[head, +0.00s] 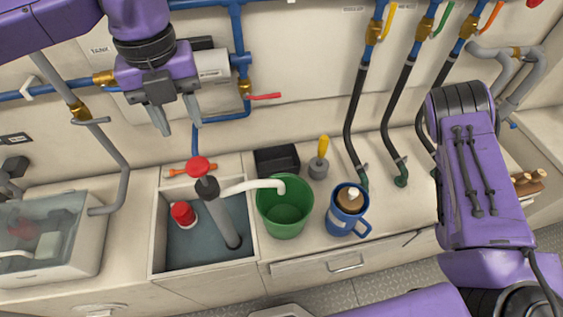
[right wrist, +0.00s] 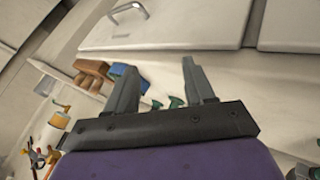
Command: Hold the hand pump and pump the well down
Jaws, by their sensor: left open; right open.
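The hand pump (head: 222,220) is a grey tube with a dark collar and a red handle knob (head: 200,166) on top. It stands tilted in the open well (head: 157,245), which holds bluish water and a red float-like piece (head: 183,214). Its white spout (head: 250,185) reaches over the rim of a green bucket (head: 285,218). My left gripper (head: 180,127) is open and empty, above and behind the red knob, pointing down. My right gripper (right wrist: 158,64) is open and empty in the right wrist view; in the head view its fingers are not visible.
A blue mug (head: 341,222) holding a brown item, a black box (head: 277,161) and a yellow-handled tool (head: 322,150) stand near the bucket. A clear water tank (head: 45,255) is at the left. Pipes and valves line the back wall; black hoses (head: 396,110) run down to the counter.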

